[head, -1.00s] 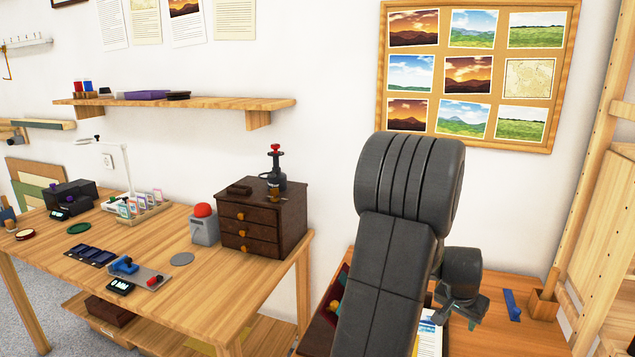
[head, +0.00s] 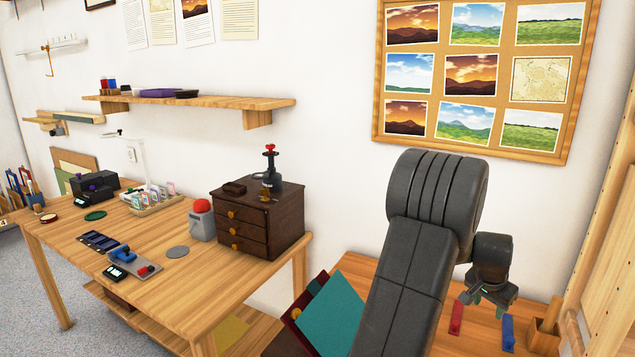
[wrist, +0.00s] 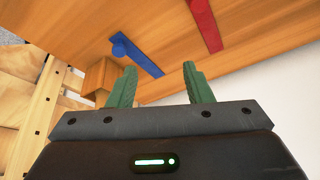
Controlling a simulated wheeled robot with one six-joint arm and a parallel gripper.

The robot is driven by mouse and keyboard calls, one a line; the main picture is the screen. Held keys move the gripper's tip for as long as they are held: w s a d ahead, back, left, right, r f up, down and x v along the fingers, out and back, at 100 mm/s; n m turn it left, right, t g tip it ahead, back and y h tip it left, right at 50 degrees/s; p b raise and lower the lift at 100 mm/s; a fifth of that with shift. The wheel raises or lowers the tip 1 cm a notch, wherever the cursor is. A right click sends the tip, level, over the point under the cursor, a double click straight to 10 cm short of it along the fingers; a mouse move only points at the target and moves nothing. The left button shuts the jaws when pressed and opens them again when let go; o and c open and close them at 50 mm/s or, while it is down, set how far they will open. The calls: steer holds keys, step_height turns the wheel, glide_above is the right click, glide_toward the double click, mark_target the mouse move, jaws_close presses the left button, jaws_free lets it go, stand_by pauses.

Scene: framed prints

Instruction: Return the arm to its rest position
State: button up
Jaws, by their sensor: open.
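My gripper (head: 487,292) hangs at the end of my dark grey arm, above the small table on the right in the head view. In the wrist view its two green fingers (wrist: 160,85) stand apart with nothing between them. Beyond the fingers, a blue piece (wrist: 138,55) and a red piece (wrist: 206,24) lie on the wooden tabletop. In the head view the red piece (head: 456,318) and the blue piece (head: 508,333) lie below and beside my gripper, apart from it. My arm hides part of the table.
A wooden holder (head: 543,337) stands at the table's right. A teal board (head: 330,312) lies left of my arm. The left workbench (head: 215,282) carries a dark drawer chest (head: 262,219) and several tools. A corkboard (head: 480,143) with prints hangs behind my arm.

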steer(key=f, duration=0.6)
steer(key=shift+w+d+f, duration=0.15)
steer(key=shift+d+f, duration=0.15)
steer(key=shift+f, duration=0.05)
